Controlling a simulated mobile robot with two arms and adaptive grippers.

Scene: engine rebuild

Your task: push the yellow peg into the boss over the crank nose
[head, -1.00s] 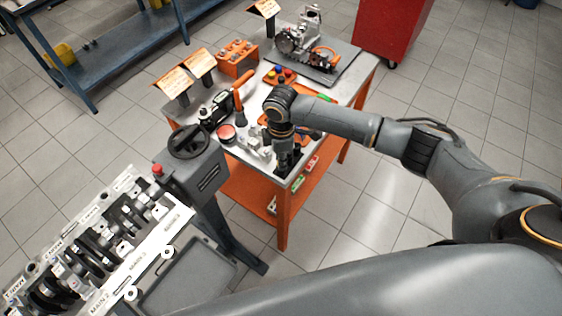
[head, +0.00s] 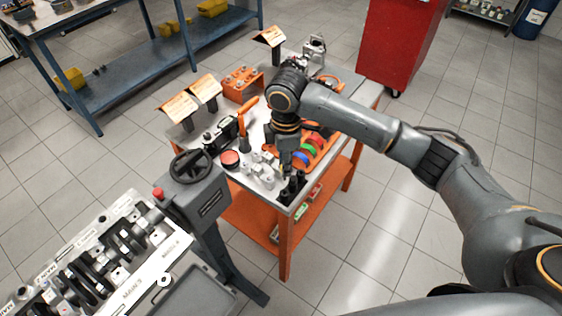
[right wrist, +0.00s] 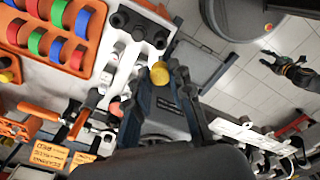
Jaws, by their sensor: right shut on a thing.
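The yellow peg (right wrist: 160,73) shows in the right wrist view as a small yellow end between the fingers of my right gripper (right wrist: 165,85), which is shut on it. In the head view my right gripper (head: 287,168) points down over the near end of the workbench, above black sockets; the peg is hard to make out there. The engine block (head: 135,285) with the crankshaft (head: 92,268) is at the lower left, well apart from this gripper. I cannot make out the boss over the crank nose. A small dark gripper, seemingly my left (right wrist: 290,72), shows in the right wrist view.
The workbench (head: 330,170) carries an orange tray of coloured rings (head: 308,150), a red round part (head: 229,159) and signs. A grey post with a handwheel (head: 192,166) stands between bench and block. A red cabinet (head: 400,45) is behind. Floor at right is clear.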

